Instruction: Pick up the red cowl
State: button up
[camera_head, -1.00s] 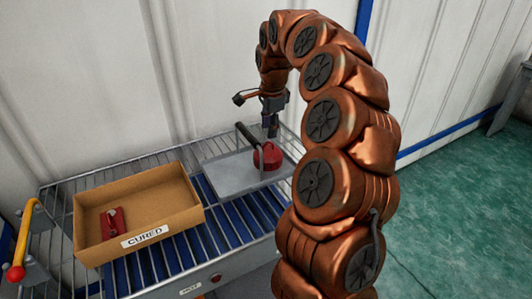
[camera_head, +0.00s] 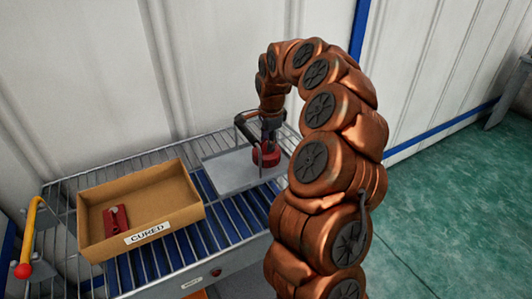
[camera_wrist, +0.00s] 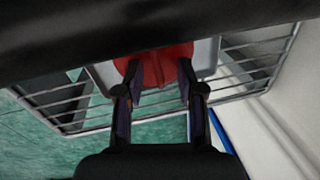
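The red cowl (camera_head: 266,158) sits on a grey metal tray (camera_head: 225,172) on the roller conveyor. My gripper (camera_head: 270,140) points down right over the cowl and hides part of it. In the wrist view the red cowl (camera_wrist: 158,65) shows between and beyond the two dark fingers of my gripper (camera_wrist: 158,78). The fingers stand apart, one on each side of a narrower red part. I cannot tell whether they touch it.
A cardboard box (camera_head: 162,218) labelled CURED stands on the conveyor to the left, with a red part (camera_head: 116,219) inside. A yellow handle with a red knob (camera_head: 22,270) is at the far left. A ribbed wall (camera_head: 120,80) rises behind the conveyor.

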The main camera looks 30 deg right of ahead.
grip_shut()
dwell(0.6)
